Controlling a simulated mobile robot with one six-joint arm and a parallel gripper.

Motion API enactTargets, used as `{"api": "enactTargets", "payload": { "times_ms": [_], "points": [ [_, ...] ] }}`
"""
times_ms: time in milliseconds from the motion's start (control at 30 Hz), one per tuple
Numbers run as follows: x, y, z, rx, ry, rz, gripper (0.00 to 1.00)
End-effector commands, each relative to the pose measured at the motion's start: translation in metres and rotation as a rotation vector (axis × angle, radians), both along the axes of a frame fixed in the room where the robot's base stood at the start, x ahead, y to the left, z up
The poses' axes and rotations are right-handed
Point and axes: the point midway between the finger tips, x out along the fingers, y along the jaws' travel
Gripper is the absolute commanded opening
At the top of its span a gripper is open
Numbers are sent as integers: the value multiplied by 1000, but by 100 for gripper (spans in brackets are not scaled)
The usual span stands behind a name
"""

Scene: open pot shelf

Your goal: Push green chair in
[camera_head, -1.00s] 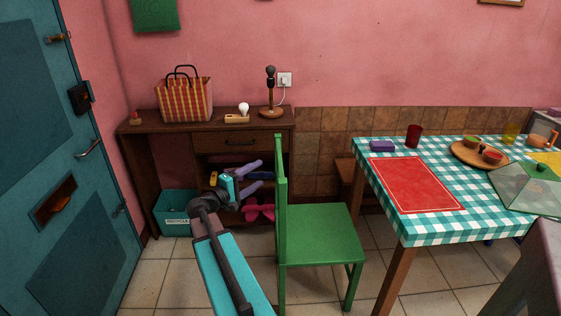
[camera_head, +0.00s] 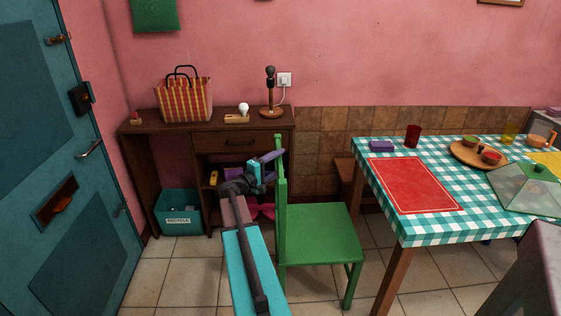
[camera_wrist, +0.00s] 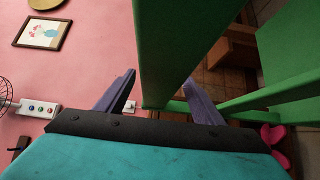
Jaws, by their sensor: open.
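The green chair (camera_head: 318,233) stands upright beside the checkered table (camera_head: 408,240), its tall back to the left and its seat facing the table. My gripper (camera_head: 272,157) is open at the left side of the chair back in the head view, near the upper part. In the wrist view, a green post of the chair back (camera_wrist: 172,45) appears between the two purple fingers of my gripper (camera_wrist: 160,82). I cannot tell whether a finger touches it. Part of the chair's far side is hidden.
The table holds a red placemat (camera_head: 412,184), a red cup (camera_head: 413,135) and a wooden tray (camera_head: 462,154). A brown desk (camera_head: 160,127) stands behind my arm, with a teal bin (camera_head: 180,219) underneath. Tiled floor is clear at the left front.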

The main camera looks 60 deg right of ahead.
Motion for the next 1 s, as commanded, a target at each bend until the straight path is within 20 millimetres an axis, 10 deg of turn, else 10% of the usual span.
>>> {"api": "enactTargets", "payload": {
  "times_ms": [433,767,1000],
  "points": [
    [-1,-7,0,0,0,0,60],
    [-1,-7,0,0,0,0,4],
    [-1,-8,0,0,0,5,3]
  ]
}}
